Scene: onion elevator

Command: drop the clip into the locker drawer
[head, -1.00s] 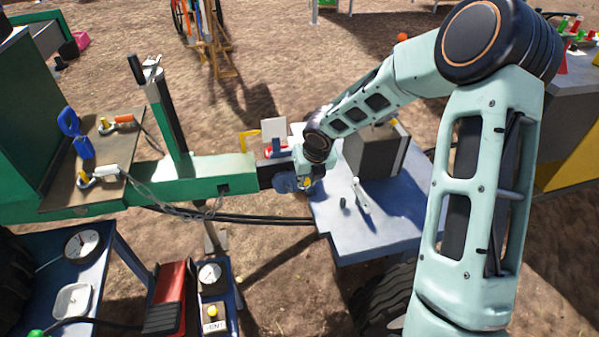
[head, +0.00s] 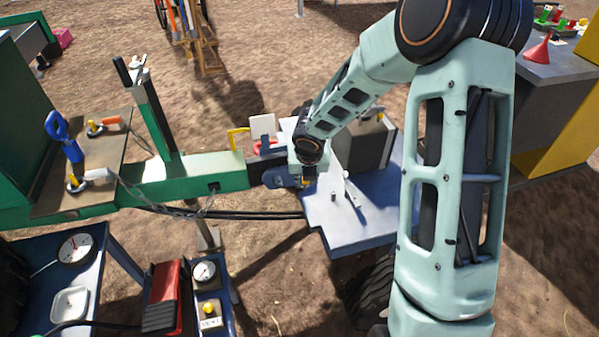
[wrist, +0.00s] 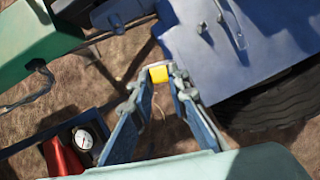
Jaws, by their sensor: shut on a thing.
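My gripper (wrist: 160,82) is shut on a small yellow piece with a pale edge, which I take to be the clip (wrist: 158,74). It sits between the fingertips in the wrist view, above the gap between a green beam and a blue platform. In the head view my gripper (head: 303,178) is at the left edge of the blue platform (head: 345,232), partly hidden by my wrist. A grey box (head: 368,146) stands on that platform, partly behind my arm. I cannot tell whether it is the locker, and no open drawer shows clearly.
A green beam (head: 190,178) with an upright post runs left from the platform. A white lever (head: 351,190) stands on the platform. A chain hangs along the beam. Carts with gauges (head: 75,247) and a red pedal (head: 165,295) stand at lower left. Bare ground lies between.

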